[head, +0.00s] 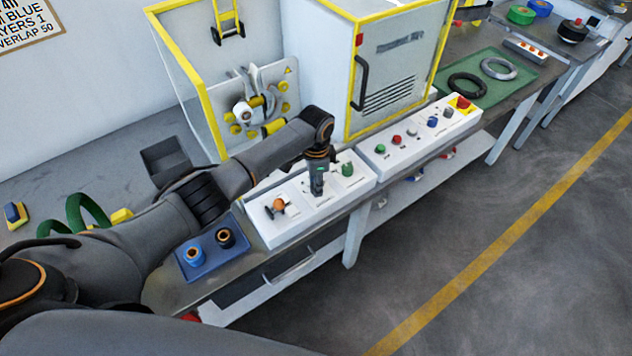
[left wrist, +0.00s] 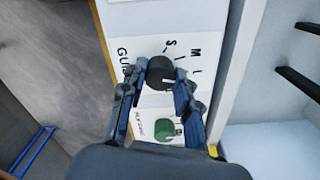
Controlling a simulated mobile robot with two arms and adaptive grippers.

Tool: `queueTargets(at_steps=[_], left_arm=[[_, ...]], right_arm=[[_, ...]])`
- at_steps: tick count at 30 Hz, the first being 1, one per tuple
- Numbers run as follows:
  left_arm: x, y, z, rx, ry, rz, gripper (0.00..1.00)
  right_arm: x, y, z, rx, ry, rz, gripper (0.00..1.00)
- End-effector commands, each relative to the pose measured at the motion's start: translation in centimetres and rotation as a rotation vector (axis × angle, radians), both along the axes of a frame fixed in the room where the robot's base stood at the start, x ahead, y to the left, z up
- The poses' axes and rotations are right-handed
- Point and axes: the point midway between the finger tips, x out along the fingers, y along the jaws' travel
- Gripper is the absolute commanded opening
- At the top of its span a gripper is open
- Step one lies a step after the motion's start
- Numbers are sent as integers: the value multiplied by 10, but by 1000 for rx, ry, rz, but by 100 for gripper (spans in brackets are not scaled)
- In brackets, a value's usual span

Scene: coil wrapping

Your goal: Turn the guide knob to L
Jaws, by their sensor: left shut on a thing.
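The guide knob (left wrist: 160,73) is a round black knob with a small white mark, on a white panel lettered S, M and L in the left wrist view. I cannot tell which letter the mark points to. My left gripper (left wrist: 161,82) is shut on the knob, one finger on each side. In the head view my left gripper (head: 317,184) reaches down onto the white control box (head: 325,212) and hides the knob. My right gripper is not in view.
A green knob (left wrist: 164,131) sits close to the gripper; it also shows in the head view (head: 347,169). A box of coloured buttons (head: 420,140) stands to the right. A blue tray (head: 208,264) with two rolls lies to the left. The yellow-framed machine (head: 352,90) rises behind.

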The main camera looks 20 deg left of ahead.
Motion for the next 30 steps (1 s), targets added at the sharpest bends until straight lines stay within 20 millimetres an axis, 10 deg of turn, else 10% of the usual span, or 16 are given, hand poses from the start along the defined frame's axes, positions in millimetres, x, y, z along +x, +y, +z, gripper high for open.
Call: queueTargets(at_steps=[17,18,21,30], left_arm=[[1,-1,1,-1,-2,-31,0],[1,-1,1,-1,-2,-31,37],[1,0,1,-1,-2,-31,54],[0,0,1,0,-1,-31,54]], right_arm=[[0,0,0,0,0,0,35],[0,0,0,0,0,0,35],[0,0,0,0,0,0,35],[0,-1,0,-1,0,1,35]])
